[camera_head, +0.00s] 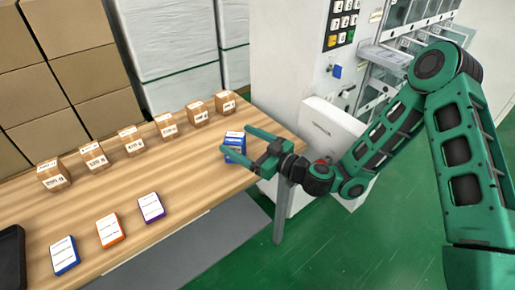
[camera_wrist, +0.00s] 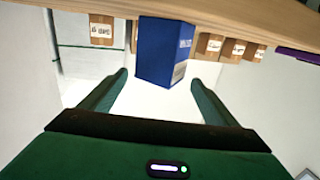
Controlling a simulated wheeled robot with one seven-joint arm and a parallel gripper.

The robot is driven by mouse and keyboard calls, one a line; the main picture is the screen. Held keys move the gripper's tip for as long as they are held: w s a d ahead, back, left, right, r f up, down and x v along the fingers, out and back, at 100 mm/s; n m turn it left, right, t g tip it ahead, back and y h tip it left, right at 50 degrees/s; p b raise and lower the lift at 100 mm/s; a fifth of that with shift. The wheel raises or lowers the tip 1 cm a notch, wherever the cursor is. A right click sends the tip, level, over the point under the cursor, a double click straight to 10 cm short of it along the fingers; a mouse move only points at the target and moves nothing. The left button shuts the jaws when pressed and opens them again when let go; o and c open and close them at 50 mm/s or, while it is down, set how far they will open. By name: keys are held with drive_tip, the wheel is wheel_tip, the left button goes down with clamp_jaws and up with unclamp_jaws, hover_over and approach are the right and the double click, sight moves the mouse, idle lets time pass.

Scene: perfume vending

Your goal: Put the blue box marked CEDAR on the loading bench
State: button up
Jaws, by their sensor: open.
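A blue box (camera_head: 235,141) with a white label stands near the right end of the wooden bench (camera_head: 190,180). Its print is too small to read as CEDAR. My gripper (camera_head: 240,148) is open around it, one finger on each side. In the wrist view, which looks upside down, the blue box (camera_wrist: 163,52) lies ahead between the two fingertips (camera_wrist: 158,76). I cannot tell whether either finger touches it. A second blue box (camera_head: 64,256) with a white label lies at the bench's front left. No other surface in view is clearly a loading bench.
An orange box (camera_head: 109,230) and a purple box (camera_head: 151,208) lie along the front edge. Several brown cartons (camera_head: 132,140) line the back edge. A dark tray (camera_head: 11,258) is at the far left. A white vending machine (camera_head: 285,60) with a keypad stands right of the bench.

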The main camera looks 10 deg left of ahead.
drive_tip(key=v, duration=1.1)
